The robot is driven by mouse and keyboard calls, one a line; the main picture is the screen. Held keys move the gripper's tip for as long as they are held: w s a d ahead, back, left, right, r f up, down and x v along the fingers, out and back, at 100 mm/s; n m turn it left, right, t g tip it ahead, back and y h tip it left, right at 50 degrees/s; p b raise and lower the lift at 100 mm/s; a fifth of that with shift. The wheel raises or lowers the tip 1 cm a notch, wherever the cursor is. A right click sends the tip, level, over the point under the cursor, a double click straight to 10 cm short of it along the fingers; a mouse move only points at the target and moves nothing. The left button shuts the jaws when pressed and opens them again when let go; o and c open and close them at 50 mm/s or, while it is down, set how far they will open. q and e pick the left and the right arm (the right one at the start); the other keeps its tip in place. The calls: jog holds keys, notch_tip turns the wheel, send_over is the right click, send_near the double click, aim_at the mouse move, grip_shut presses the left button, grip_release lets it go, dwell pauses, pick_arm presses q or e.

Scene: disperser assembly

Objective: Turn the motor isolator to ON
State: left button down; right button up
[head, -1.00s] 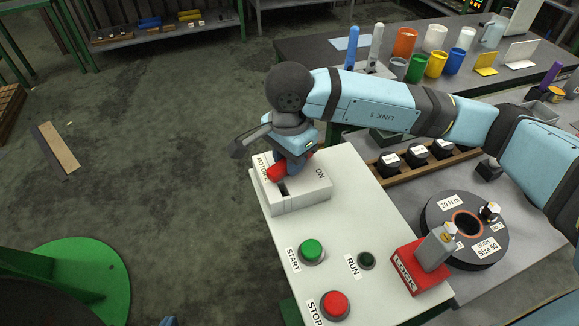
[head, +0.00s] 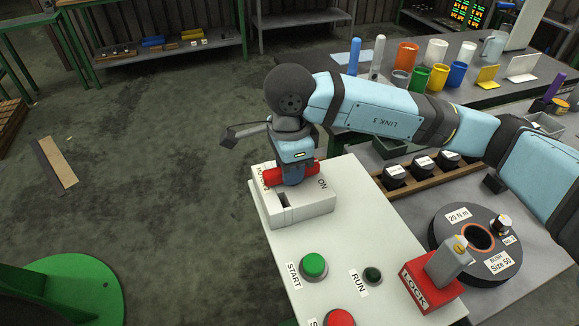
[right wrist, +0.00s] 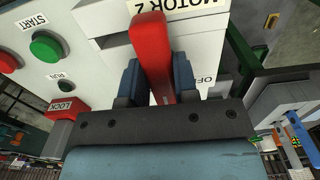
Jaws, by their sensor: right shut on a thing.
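The motor isolator (head: 308,208) is a pale box at the far end of the light grey panel (head: 345,240), with an ON label at its right and a MOTOR label at its left in the head view. Its red handle (head: 272,177) lies across the top between those labels. My right gripper (head: 293,178) comes down from above and is shut on the handle, covering its middle. The right wrist view shows the red handle (right wrist: 152,50) between the two blue fingers (right wrist: 157,78), with MOTOR 2 and OFF labels nearby. My left gripper is not in view.
The panel also carries a green START button (head: 313,265), a red STOP button (head: 340,318), a small RUN lamp (head: 372,274) and a red LOCK block (head: 430,287). A dark round fixture (head: 475,245) stands to the right. The floor at left is mostly open.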

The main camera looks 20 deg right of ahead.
jog(key=o, duration=0.9)
notch_tip(320, 180, up, 14)
jog(key=shift+f, duration=0.1)
dwell(0.4)
